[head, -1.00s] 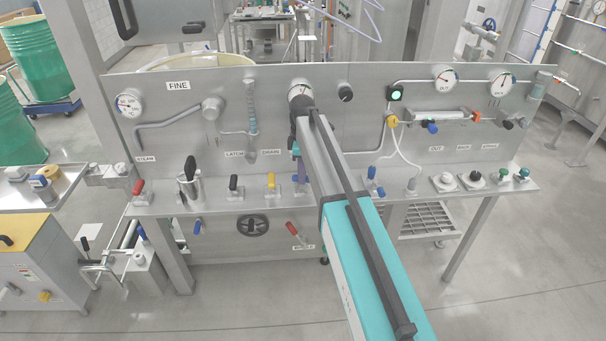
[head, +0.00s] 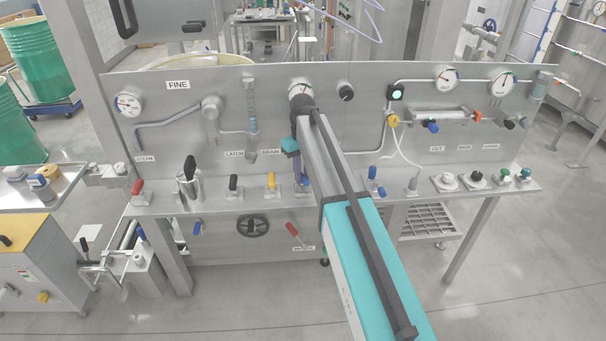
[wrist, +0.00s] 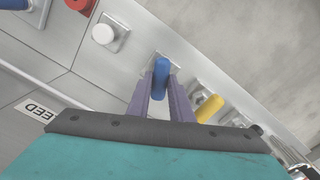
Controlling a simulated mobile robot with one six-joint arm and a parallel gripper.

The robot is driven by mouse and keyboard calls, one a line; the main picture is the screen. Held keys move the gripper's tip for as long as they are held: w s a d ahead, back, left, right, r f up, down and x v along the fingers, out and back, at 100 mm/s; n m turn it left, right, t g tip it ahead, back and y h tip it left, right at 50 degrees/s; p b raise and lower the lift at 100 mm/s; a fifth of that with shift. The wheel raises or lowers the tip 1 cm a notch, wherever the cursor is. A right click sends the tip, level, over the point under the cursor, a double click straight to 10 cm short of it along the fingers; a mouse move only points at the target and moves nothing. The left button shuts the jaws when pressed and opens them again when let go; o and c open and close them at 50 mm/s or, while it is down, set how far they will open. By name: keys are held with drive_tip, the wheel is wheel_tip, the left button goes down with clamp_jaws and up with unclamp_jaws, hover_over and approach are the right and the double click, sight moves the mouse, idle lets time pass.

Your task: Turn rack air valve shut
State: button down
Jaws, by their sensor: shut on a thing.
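A blue valve handle (wrist: 161,75) stands on a small metal plate in the wrist view. My gripper (wrist: 163,95) has its two purple fingers closed around this handle, one on each side. In the head view my gripper (head: 301,183) reaches down to the panel's lower ledge, right of a yellow handle (head: 271,181). The blue handle is mostly hidden there by my fingers and arm. I cannot read a label that names it as the rack air valve.
The yellow handle (wrist: 209,108) stands close beside my fingers in the wrist view. A black handle (head: 233,184) is farther left on the ledge (head: 330,198). Gauges and pipes fill the upright panel behind; the floor in front is clear.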

sight(303, 176)
drive_tip(key=m, duration=0.5)
drive_tip(key=shift+m, duration=0.3)
idle(0.4)
drive_tip(key=c, duration=1.6)
unclamp_jaws()
drive_tip(key=shift+r, duration=0.1)
wheel_tip(303, 176, up, 14)
drive_tip(key=p, duration=0.7)
drive_tip(key=shift+f, duration=0.2)
